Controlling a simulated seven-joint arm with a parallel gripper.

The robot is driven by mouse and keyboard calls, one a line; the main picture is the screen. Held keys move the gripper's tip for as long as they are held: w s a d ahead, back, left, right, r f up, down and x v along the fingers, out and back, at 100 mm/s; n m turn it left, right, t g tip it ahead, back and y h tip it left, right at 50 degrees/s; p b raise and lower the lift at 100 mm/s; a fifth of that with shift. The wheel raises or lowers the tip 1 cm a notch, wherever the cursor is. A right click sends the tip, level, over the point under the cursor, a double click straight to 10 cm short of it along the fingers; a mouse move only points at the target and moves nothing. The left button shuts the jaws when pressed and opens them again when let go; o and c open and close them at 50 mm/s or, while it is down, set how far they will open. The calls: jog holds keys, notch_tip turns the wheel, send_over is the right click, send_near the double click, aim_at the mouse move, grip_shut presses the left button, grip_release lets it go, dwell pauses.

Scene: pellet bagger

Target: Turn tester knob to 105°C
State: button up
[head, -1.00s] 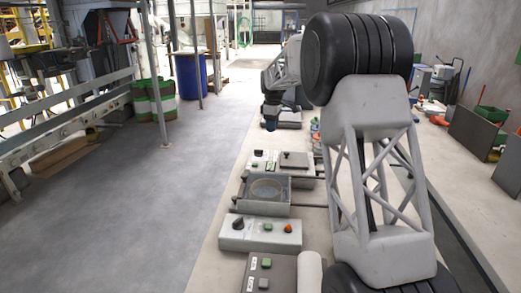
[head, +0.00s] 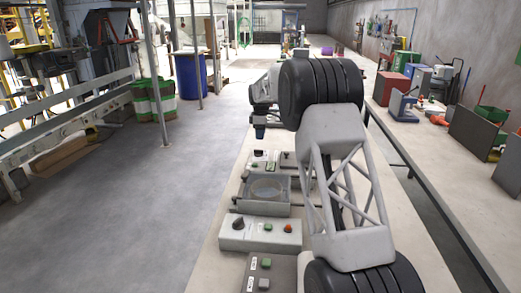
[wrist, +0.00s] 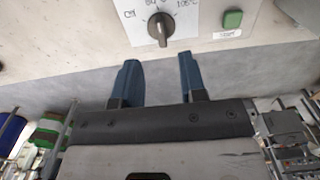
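The tester knob (wrist: 160,28) is dark with a grey bar grip, on a pale panel in the wrist view. Printed marks around it include 105°C (wrist: 187,4) at its upper right and another temperature above, cut by the frame edge. The bar lies roughly upright in the picture; I cannot tell which mark it points to. My gripper (wrist: 160,82) is open and empty, its two blue fingers apart from the knob and below it in the picture. In the head view my gripper (head: 260,133) hangs just beyond a small panel with a dark knob (head: 258,153).
A green button (wrist: 232,19) sits right of the knob. Nearer on the bench are a dish-like device (head: 267,189) and another panel (head: 262,235) with a knob and green and orange buttons.

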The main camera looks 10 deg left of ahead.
aim_at(259, 152)
jog(key=shift+f, duration=0.1)
jog(key=shift+f, duration=3.8)
grip_shut()
